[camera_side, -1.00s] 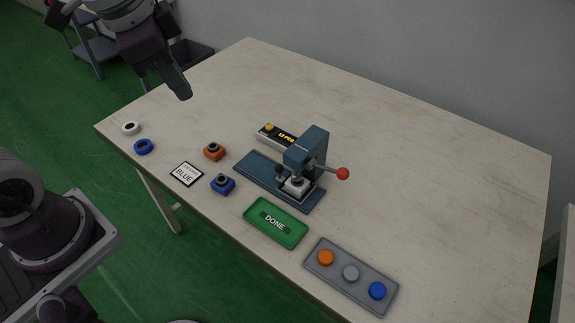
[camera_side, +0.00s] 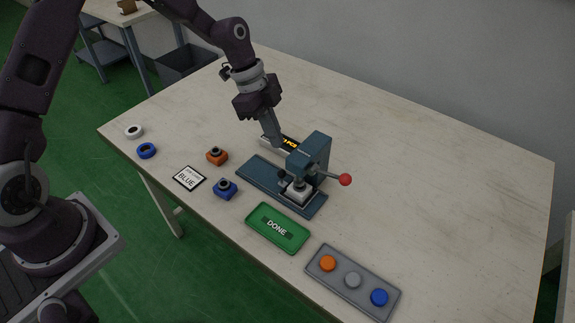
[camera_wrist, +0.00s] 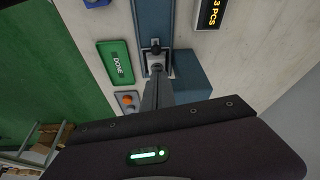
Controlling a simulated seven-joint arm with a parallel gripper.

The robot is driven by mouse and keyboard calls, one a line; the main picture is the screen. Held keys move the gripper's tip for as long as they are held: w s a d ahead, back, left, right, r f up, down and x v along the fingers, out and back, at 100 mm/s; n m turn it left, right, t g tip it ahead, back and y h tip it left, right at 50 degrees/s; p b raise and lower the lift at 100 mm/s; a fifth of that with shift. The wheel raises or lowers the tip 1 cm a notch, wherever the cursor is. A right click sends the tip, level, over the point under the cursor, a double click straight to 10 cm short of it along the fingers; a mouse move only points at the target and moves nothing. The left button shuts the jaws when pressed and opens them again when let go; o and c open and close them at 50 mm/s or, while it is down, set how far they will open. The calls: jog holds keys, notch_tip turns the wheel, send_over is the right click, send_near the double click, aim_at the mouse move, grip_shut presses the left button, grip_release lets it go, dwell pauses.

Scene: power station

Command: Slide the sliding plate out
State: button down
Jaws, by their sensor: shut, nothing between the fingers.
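The sliding plate (camera_side: 299,196) is a light grey plate at the foot of the blue-grey press (camera_side: 312,155), under its head. A small black knob (camera_side: 282,174) sits at its left side; it also shows in the wrist view (camera_wrist: 155,47). In the wrist view the plate (camera_wrist: 164,68) is partly hidden by my fingers. My gripper (camera_side: 276,146) is shut and empty, pointing down just left of the press head, above the back of the base. In the wrist view its fingertips (camera_wrist: 157,72) overlap the plate; I cannot tell any contact.
The press has a red-tipped lever (camera_side: 345,180) on its right. A counter box (camera_side: 285,143) stands behind my fingers. In front are a green DONE tray (camera_side: 277,229), a button panel (camera_side: 352,281), a blue part (camera_side: 225,190), an orange part (camera_side: 217,157) and a BLUE card (camera_side: 188,178).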

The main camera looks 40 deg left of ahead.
send_over(288, 185)
jog(key=f, duration=0.9)
jog(key=shift+w+a+f, duration=0.15)
jog(key=shift+w+f, duration=0.05)
jog(key=shift+w, duration=0.05)
jog(key=a, duration=1.2)
jog(key=shift+a, duration=0.15)
jog(key=shift+a+r, duration=0.1)
jog(key=shift+r, duration=0.05)
jog(key=v, duration=0.9)
jog(key=shift+r, duration=0.45)
